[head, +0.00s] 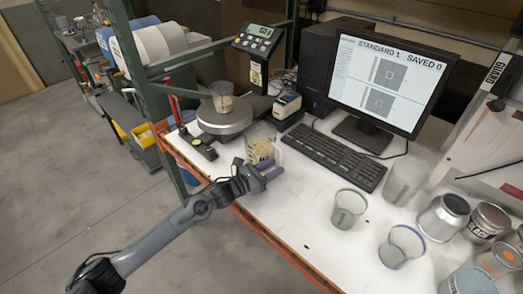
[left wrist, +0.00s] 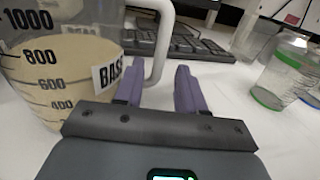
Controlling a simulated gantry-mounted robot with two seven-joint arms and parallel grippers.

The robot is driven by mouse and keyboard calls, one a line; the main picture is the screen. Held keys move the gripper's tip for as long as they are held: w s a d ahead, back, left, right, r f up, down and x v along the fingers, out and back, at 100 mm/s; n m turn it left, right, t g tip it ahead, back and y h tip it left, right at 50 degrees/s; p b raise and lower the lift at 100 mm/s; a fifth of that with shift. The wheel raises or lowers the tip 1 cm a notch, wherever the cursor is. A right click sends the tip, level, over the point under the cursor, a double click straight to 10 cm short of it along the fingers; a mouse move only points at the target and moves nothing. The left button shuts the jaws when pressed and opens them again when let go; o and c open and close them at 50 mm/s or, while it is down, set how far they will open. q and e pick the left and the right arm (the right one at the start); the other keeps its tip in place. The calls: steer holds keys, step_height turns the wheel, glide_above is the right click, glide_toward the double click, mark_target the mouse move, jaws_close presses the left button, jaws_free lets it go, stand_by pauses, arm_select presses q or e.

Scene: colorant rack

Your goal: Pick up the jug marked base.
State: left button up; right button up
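The jug marked base (head: 259,146) is clear and holds cream-coloured liquid. It stands on the white bench in front of the scale. In the left wrist view the jug (left wrist: 65,70) fills the left side, with its "BASE" label, graduations and pale handle (left wrist: 161,45) showing. My left gripper (head: 270,172) is close beside the jug on its near side. In the left wrist view its two purple fingers (left wrist: 160,80) are apart, with the lower part of the handle showing between or just beyond them. They do not visibly grip it. My right gripper is not in view.
A scale (head: 224,118) with a small cup (head: 221,96) stands behind the jug. A keyboard (head: 334,156) and monitor (head: 386,82) are to the right. A green-rimmed cup (head: 348,208), a blue-rimmed cup (head: 401,247) and several cans stand further right.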

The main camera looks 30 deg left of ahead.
mark_target(281, 163)
arm_select(q)
steer(key=shift+x, duration=1.9)
steer(key=shift+a, duration=0.1)
steer(key=shift+r, duration=0.1)
jaws_close()
steer(key=shift+r, duration=0.1)
